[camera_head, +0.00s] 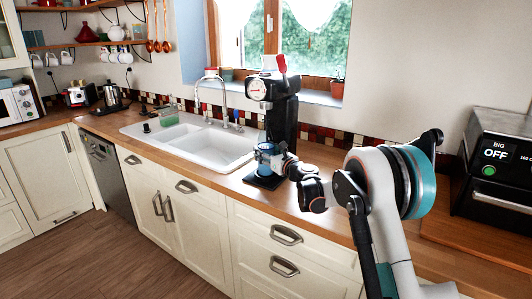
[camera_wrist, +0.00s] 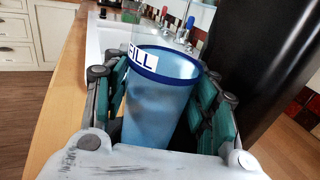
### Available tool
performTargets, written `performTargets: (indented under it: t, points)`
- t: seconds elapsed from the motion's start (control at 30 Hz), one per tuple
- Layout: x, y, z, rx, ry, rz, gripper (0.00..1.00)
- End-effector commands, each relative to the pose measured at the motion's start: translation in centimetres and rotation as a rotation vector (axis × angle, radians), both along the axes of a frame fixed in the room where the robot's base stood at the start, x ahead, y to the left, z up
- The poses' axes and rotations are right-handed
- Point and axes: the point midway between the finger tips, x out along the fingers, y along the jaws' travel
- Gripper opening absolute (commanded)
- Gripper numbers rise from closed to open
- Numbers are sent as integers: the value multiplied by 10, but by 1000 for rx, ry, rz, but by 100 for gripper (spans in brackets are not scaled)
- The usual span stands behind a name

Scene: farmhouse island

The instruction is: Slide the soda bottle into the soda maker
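The soda maker (camera_head: 284,118) is a tall black machine with a round white gauge and a red lever on top, standing on the counter right of the sink. Its dark base plate (camera_head: 265,182) juts forward. The soda bottle (camera_head: 268,150) is translucent blue with a darker rim. It is in front of the machine's column, above the base plate. The bottle's bottom is hidden.
The white sink (camera_head: 195,140) with its tap (camera_head: 222,95) lies left of the machine. A black oven marked "OFF" (camera_head: 497,165) stands at the right on the wooden counter (camera_head: 320,155). The window ledge and tiled wall are close behind the machine.

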Motion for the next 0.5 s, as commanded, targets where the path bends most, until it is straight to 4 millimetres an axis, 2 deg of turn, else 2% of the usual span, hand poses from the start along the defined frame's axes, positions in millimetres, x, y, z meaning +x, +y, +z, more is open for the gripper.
performTargets:
  t: [0.03,0.07,0.1,0.5]
  points:
    - [0,0,0,0,0,0,68]
    - [0,0,0,0,0,0,75]
    - [0,0,0,0,0,0,75]
    - [-4,-3,0,-1,-1,-1,75]
